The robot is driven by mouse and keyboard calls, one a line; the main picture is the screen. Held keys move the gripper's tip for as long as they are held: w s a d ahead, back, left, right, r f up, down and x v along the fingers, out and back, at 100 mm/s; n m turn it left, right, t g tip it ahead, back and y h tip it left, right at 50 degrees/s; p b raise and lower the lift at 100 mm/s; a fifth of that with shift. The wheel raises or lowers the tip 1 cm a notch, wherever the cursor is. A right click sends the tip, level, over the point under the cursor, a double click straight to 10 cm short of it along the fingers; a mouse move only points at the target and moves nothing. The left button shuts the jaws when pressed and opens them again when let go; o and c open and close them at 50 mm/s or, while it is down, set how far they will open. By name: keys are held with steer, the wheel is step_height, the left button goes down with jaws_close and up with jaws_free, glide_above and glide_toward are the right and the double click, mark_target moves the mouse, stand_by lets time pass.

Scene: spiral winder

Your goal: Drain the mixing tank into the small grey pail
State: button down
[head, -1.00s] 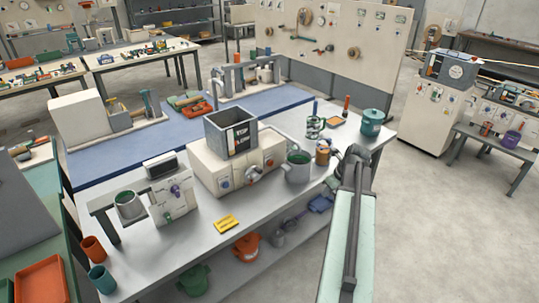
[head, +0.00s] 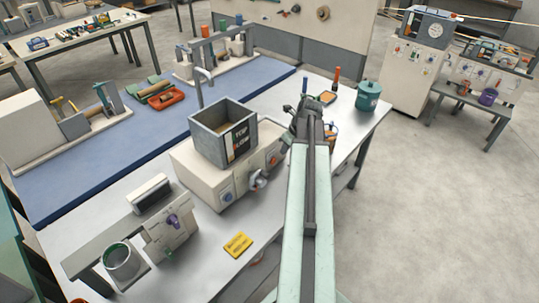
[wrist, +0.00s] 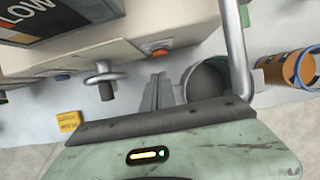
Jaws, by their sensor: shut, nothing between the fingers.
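The mixing tank (head: 223,133) is a square grey open-topped box with a black label, on a cream base (head: 207,178). A grey tap (head: 258,180) projects from the base's front; it also shows in the wrist view (wrist: 103,78). A grey pail (wrist: 207,82) with a dark inside stands right of my fingers in the wrist view; my arm hides it in the head view. My gripper (wrist: 158,92) is shut and empty between tap and pail. I cannot tell whether it touches the pail. Another grey pail (head: 120,264) sits at the left machine.
A curved grey bar (wrist: 235,50) rises beside the pail. An orange-banded can (wrist: 292,70) stands further right. A yellow card (head: 238,244) lies near the bench's front edge. A teal lidded pot (head: 368,96) stands at the bench's right end. Open floor lies to the right.

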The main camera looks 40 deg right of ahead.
mark_target(273, 161)
steer(key=shift+s+r, duration=0.1)
steer(key=shift+s, duration=0.1)
steer(key=shift+w, duration=0.1)
steer(key=b+x, duration=0.9)
steer(key=x, duration=0.1)
steer(key=shift+d, duration=0.1)
